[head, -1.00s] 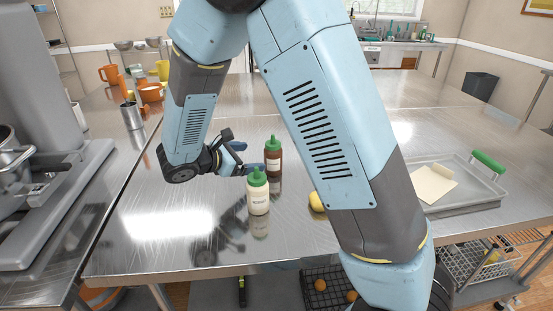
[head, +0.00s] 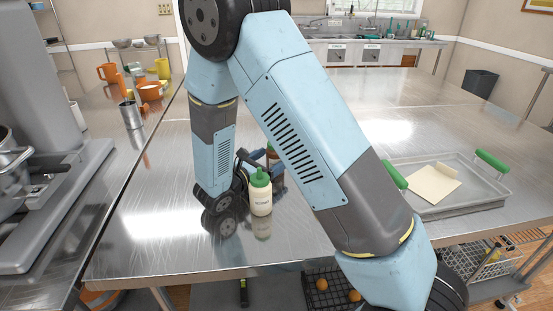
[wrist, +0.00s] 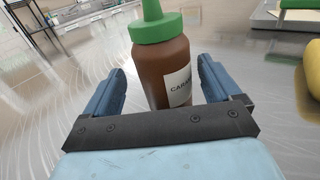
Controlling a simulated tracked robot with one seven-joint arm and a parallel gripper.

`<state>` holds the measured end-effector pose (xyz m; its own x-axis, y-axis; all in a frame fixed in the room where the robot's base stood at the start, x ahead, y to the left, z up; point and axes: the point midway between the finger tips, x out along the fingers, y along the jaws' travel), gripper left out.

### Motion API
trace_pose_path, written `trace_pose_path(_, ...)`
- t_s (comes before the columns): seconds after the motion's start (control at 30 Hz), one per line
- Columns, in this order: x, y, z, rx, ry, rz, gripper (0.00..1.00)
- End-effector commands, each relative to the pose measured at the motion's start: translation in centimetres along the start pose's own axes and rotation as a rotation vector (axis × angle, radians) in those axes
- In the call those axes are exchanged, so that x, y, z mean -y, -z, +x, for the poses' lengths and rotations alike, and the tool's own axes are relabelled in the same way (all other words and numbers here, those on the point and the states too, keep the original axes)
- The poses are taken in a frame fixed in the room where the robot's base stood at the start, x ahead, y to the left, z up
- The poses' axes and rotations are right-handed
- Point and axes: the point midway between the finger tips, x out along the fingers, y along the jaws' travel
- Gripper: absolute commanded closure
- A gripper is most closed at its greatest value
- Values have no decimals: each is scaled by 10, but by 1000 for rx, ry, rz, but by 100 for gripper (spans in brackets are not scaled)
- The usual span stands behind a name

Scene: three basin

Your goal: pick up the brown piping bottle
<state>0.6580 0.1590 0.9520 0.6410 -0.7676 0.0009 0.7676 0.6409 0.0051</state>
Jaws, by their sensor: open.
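The brown piping bottle (wrist: 168,68), with a green cap and a white label, stands upright between the open fingers of my gripper (wrist: 160,72) in the wrist view. Clear gaps show on both sides, and I see no finger touching it. In the head view the brown bottle (head: 277,172) is mostly hidden behind my arm and a cream bottle (head: 261,201) with a green cap. My gripper (head: 262,158) is low over the steel table there, partly hidden by my arm and the cream bottle.
The cream bottle stands close in front of the brown one. A grey tray (head: 460,203) with a paper sits on the right of the steel table (head: 165,200). Orange cups (head: 149,91) stand at the back left.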

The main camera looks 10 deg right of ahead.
Motion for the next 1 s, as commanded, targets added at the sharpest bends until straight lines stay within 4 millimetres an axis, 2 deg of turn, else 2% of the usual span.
trace_pose_path(0.2, 5, -3, 30, 0, 3, 0, 10)
trace_pose_path(0.3, 5, -3, 39, -1, 2, 1, 10)
trace_pose_path(0.53, 5, -2, 41, -1, 0, 1, 10)
trace_pose_path(1.0, 5, -2, 41, -1, 0, 1, 54)
